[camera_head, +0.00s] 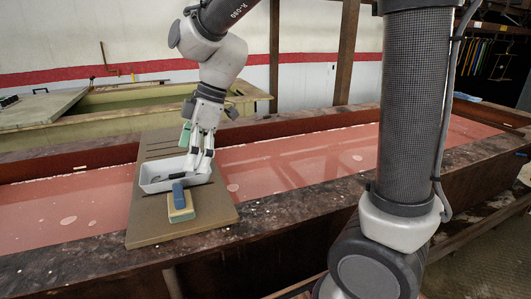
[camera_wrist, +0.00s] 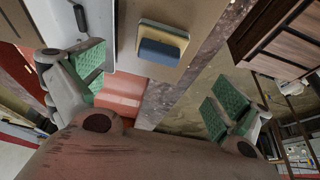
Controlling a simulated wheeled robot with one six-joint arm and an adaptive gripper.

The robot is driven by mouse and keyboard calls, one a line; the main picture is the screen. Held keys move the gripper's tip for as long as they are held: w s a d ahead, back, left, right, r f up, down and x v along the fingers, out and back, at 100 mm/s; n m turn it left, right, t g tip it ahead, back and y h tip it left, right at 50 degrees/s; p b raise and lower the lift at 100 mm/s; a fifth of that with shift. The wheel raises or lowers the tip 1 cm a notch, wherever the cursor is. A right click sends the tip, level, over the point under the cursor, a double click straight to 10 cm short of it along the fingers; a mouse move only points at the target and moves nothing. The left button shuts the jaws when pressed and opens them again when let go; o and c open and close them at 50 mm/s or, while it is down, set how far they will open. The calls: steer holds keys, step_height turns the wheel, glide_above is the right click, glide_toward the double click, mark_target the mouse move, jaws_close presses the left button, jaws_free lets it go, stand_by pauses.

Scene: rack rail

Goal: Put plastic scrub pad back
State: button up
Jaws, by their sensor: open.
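A blue block (camera_head: 178,194), which may be the scrub pad, sits against a yellow pad with a green layer (camera_head: 182,213) on the brown board. In the wrist view the blue block (camera_wrist: 161,54) lies across the yellow and green pad (camera_wrist: 164,31), and I cannot tell which one is the plastic scrub pad. My gripper (camera_head: 197,151) is above the board, over the white tray (camera_head: 152,187). In the wrist view the green-padded fingers of my gripper (camera_wrist: 160,92) are wide apart with nothing between them.
The board (camera_head: 150,232) spans a long trough of pink liquid (camera_head: 300,160). Dark slots (camera_head: 165,148) cross its far end. The white tray holds a small black item (camera_wrist: 80,18). A second trough (camera_head: 120,105) stands behind.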

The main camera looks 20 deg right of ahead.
steer(key=s+d+r+m+t+h, duration=0.1)
steer(key=s+d+m, duration=0.4)
steer(key=d, duration=0.4)
steer(key=s+d+r+m+t+h, duration=0.1)
steer(key=s+d+m+h, duration=0.1)
steer(key=s+d+m, duration=0.4)
steer(key=s+d+r+m+t+h, duration=0.1)
steer(key=s+d+m, duration=0.4)
steer(key=d, duration=0.8)
steer(key=shift+s+r+m+t+h, duration=0.25)
steer(key=shift+r+m+t, duration=0.2)
steer(key=shift+m, duration=0.35)
steer(key=shift+w, duration=0.1)
